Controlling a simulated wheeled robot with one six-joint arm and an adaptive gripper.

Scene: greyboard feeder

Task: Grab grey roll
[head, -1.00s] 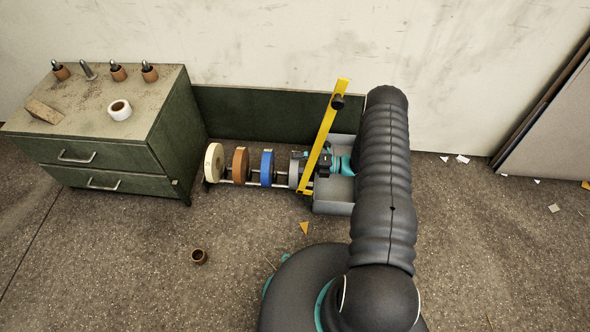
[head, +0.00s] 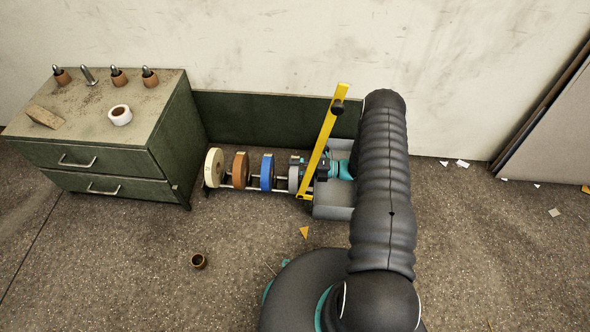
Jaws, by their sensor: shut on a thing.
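The grey roll (head: 293,179) is the rightmost roll on a low horizontal rod, right of the blue roll (head: 267,172). My gripper (head: 298,166) reaches in from the right, past the yellow bar, and is shut on the grey roll. The roll is upright and still in line with the others. The yellow bar and my gripper partly hide its upper and right side. A brown roll (head: 240,170) and a cream roll (head: 214,168) stand further left on the rod.
A yellow bar (head: 325,140) slants up beside my wrist, near a grey box (head: 333,212). A green cabinet (head: 110,160) stands at left, with a green panel (head: 260,117) behind the rolls. A small brown ring (head: 198,261) lies on the otherwise mostly open floor.

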